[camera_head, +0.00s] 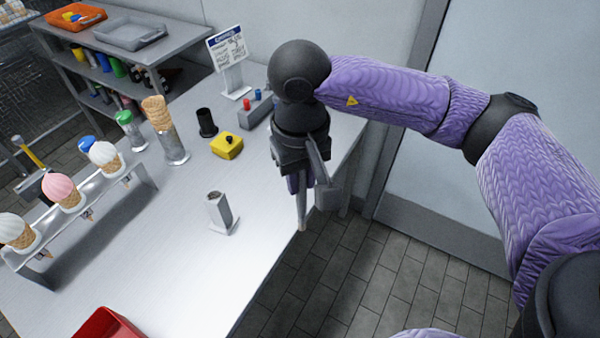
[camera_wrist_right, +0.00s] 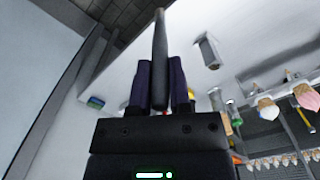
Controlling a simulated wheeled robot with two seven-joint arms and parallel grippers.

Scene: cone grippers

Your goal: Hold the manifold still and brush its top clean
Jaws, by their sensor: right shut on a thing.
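A small upright metal block (camera_head: 218,212) with a dark opening on top and a flat foot stands on the counter; I take it for the manifold, though I cannot be sure. It also shows in the right wrist view (camera_wrist_right: 207,50). My right gripper (camera_head: 299,182) is above the counter's right edge, to the right of the block and apart from it. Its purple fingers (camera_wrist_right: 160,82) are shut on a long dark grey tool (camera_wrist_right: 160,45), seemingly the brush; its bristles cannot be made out. My left gripper is out of view.
A cone rack (camera_head: 88,215) stands at left, a red tray (camera_head: 105,325) at the front. A yellow box (camera_head: 226,147), a black cup (camera_head: 206,122) and a grey box with red and blue knobs (camera_head: 257,107) stand behind. The counter around the metal block is clear.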

